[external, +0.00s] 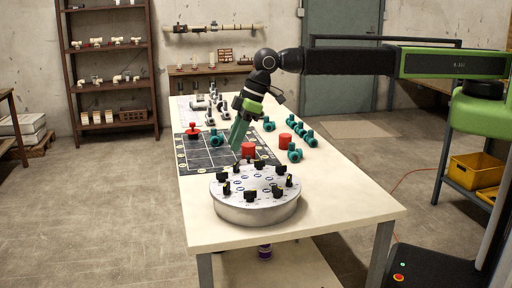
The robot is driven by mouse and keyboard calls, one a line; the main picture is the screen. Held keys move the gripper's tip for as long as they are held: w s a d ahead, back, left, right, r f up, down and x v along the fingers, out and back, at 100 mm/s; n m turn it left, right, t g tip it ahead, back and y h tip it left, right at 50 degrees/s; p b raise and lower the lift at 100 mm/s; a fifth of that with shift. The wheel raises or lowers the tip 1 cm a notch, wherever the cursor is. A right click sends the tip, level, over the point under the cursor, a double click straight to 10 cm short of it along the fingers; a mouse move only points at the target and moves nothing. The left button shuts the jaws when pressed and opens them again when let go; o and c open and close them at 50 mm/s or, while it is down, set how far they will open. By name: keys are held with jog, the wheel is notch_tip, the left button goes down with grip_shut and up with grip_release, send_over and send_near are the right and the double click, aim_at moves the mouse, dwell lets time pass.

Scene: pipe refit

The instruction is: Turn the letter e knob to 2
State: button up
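A round silver knob panel (255,211) stands near the front end of the long table. Several black knobs ring its top, among them a front knob (250,195), a right knob (289,181) and a back knob (260,165). The letters and numbers are too small to read, so I cannot tell which knob is e or where it points. My gripper (236,149) points down and to the left, just above the panel's back left edge. Its fingers overlap one another in this view, and their gap is not clear. I cannot tell whether it touches a knob.
Behind the panel lies a dark grid board (205,160) with a red valve (193,130) and a red cylinder (248,149). Another red cylinder (285,141) and several teal fittings (295,152) stand to the right. The table's front right is clear.

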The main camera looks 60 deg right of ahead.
aim_at(223, 172)
jog(key=b+x, duration=0.7)
jog(key=x, duration=0.3)
jog(key=shift+b, duration=0.35)
jog(key=shift+r, duration=0.1)
jog(key=shift+c, duration=0.2)
grip_shut()
